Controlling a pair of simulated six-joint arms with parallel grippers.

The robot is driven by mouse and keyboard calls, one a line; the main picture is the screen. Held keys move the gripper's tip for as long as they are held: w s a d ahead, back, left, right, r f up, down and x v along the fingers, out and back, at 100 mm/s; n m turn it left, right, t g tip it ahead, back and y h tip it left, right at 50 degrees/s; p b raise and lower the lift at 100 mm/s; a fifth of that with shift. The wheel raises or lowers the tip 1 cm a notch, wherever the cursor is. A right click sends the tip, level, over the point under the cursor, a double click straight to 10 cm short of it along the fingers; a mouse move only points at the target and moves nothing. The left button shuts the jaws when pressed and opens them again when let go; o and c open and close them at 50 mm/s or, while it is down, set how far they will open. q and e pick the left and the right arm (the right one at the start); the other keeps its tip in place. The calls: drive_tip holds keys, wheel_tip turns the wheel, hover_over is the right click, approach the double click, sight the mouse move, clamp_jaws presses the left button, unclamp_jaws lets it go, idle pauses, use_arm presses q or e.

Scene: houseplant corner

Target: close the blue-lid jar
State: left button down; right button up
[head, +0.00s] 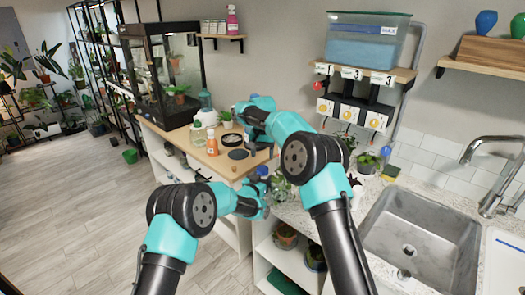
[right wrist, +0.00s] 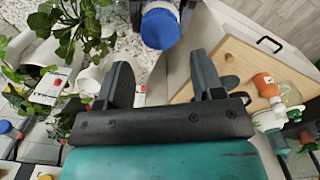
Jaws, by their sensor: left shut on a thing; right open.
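The blue-lid jar (head: 262,171) shows as a small blue top near the counter's left end, in the middle of the head view. In the right wrist view its blue lid (right wrist: 160,27) is at the top centre, with dark finger parts beside it. The lid sits over the jar; how tightly I cannot tell. My left gripper (head: 264,188) is shut on the jar, whose body is mostly hidden. My right gripper (head: 257,138) is above and behind the jar in the head view. Its two fingers (right wrist: 163,82) are open and empty, apart from the lid.
A wooden bench top (head: 205,160) holds an orange bottle (head: 212,146), a dark disc (head: 238,154) and a glass terrarium (head: 165,75). A metal sink (head: 420,230) is at the lower right.

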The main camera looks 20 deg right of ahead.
sight(263, 168)
drive_tip(key=n, duration=0.4)
drive_tip(key=shift+r, duration=0.15)
drive_tip(key=n, duration=0.3)
drive_tip(key=shift+r+n, duration=0.15)
drive_tip(key=shift+n, duration=0.25)
drive_tip(key=n, duration=0.3)
drive_tip(key=shift+r+n, duration=0.15)
drive_tip(key=shift+n, duration=0.25)
drive_tip(key=n, duration=0.4)
drive_tip(key=shift+r, duration=0.15)
drive_tip(key=shift+f, duration=4)
